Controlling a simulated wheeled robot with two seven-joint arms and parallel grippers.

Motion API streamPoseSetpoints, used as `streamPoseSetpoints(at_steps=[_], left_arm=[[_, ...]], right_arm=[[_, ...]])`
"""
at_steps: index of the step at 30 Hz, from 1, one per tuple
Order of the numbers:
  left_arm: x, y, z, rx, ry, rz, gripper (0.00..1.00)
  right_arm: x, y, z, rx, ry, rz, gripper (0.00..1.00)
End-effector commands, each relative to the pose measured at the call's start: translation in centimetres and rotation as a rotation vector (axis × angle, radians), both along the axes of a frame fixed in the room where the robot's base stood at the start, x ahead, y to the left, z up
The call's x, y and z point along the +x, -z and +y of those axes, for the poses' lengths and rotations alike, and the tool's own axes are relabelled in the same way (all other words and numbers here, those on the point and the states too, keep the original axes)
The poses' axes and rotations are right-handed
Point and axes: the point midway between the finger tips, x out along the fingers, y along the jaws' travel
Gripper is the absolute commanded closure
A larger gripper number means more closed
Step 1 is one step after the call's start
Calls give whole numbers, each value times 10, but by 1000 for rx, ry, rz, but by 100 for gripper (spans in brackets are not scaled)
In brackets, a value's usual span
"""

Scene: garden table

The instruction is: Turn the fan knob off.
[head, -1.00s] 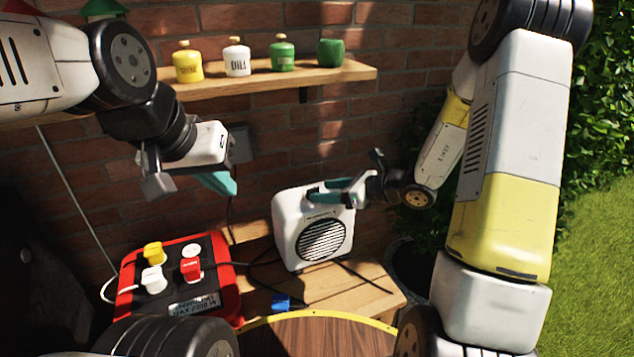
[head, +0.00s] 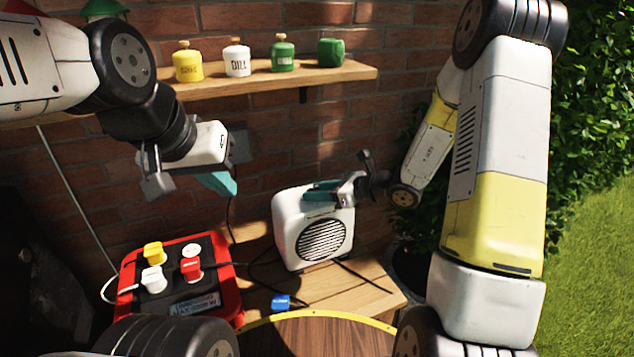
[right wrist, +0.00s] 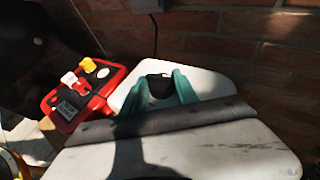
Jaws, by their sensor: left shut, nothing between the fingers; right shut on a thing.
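The white fan (head: 293,240) with a round dark grille stands on the wooden bench against the brick wall. My right gripper (head: 312,193) is at the fan's top from the right, its teal fingers low over the surface. In the right wrist view, the fingers (right wrist: 160,84) are closed around the dark knob (right wrist: 159,84) on the white fan top (right wrist: 215,82). A grey bar of my gripper crosses the lower part of that view. The knob's setting cannot be read. My left gripper (head: 222,185) is shut and empty, in the air left of the fan.
A red power box (head: 228,285) with yellow, white and red plugs stands left of the fan. Black cables cross the bench (head: 365,284). A small blue object (head: 281,302) lies in front. A shelf (head: 270,84) with several jars is above.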

Motion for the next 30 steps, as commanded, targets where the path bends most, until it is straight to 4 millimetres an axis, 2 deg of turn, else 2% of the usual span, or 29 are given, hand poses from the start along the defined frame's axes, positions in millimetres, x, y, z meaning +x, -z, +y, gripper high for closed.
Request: streamPoseSetpoints(at_steps=[11,30], left_arm=[[0,0,0,0,0,0,100],[0,0,0,0,0,0,100]], right_arm=[[3,0,-2,-1,-142,-2,100],[13,2,-3,-3,-733,-1,100]])
